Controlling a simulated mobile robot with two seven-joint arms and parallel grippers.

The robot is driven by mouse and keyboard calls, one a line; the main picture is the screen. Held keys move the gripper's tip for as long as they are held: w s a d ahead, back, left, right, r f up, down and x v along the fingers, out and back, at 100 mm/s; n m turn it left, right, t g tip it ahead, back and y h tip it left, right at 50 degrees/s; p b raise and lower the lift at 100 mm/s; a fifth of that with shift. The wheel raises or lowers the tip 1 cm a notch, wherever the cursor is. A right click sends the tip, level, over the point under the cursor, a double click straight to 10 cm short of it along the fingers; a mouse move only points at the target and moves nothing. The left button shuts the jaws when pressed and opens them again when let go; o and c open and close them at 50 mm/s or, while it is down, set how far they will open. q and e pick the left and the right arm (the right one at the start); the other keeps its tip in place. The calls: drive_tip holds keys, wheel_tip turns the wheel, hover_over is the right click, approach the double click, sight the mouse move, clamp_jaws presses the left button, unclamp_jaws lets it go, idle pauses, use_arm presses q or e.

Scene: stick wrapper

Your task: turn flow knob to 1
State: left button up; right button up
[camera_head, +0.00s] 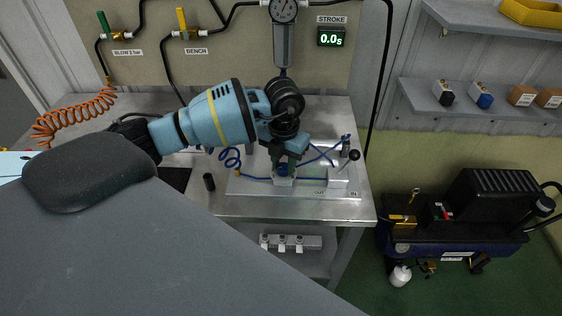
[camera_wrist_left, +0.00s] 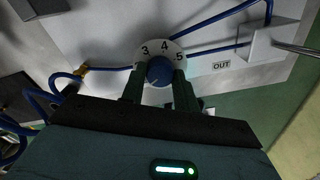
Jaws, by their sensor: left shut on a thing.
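The blue flow knob (camera_wrist_left: 160,68) sits on a white dial (camera_wrist_left: 163,47) in the left wrist view. The numbers 3, 4 and 5 show around its upper edge, with 4 in the middle. The rest of the dial is hidden by my fingers and gripper body. My left gripper (camera_wrist_left: 159,80) is shut on the knob, one dark finger on each side. In the head view the gripper (camera_head: 285,166) points down at the knob on the metal plate (camera_head: 240,187) of the workbench. My right gripper is not in view.
A grey block marked OUT (camera_wrist_left: 268,48) and blue tubes lie close to the dial. A lever with a black ball (camera_head: 354,155) stands to the right. A black cylinder (camera_head: 209,182) stands on the bench (camera_head: 225,206) at left. A gauge (camera_head: 284,9) and a stroke display (camera_head: 331,38) are behind.

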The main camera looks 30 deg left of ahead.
sight(284, 167)
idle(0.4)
use_arm(q)
drive_tip(key=o, duration=1)
drive_tip(key=shift+c, duration=0.2)
drive_tip(key=shift+r, duration=3.95)
